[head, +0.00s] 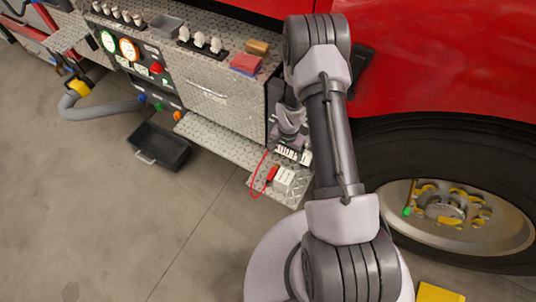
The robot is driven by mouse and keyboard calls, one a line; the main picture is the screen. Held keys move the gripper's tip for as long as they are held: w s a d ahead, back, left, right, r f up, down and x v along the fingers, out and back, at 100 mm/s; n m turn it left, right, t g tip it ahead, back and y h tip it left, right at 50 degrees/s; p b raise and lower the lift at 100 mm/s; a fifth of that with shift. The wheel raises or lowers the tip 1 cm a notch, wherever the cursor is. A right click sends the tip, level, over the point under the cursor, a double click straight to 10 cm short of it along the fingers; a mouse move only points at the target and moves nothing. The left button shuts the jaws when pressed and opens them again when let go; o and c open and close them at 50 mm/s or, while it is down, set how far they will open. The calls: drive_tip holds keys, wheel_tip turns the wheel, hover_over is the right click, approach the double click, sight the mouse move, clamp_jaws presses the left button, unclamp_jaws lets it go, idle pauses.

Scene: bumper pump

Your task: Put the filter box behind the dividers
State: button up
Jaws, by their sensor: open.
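My gripper (291,146) points down at the right end of the diamond-plate step, partly hidden behind my own arm; it is open. Black-and-white upright strips (294,155), perhaps the dividers, show right below it. I cannot tell whether it touches them. A small white box with dark marks (284,178) sits in front of the strips, beside a red handle on a red cord (271,173). A red-and-blue block (246,63) and a tan block (257,47) lie on the bumper top. None is clearly readable as the filter box.
The diamond-plate bumper (205,75) carries a row of white knobs (202,40) and a grey tray (166,26). Gauges and a hose (100,108) are at the left. A black bin (160,147) stands on open floor. A large wheel (450,203) is at the right.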

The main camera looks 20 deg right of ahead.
hover_over(284, 177)
wheel_tip(284, 177, down, 5)
wheel_tip(284, 177, down, 12)
drive_tip(key=b, duration=0.4)
drive_tip(key=shift+r+b, duration=0.25)
drive_tip(key=shift+b, duration=0.05)
drive_tip(key=f+b, duration=0.1)
drive_tip(key=f, duration=0.1)
drive_tip(key=f+b, duration=0.1)
drive_tip(key=f, duration=0.1)
drive_tip(key=f+b, duration=0.1)
drive_tip(key=f, duration=0.1)
drive_tip(key=shift+w+d, duration=0.2)
drive_tip(key=shift+w, duration=0.05)
drive_tip(key=shift+r, duration=0.15)
clamp_jaws()
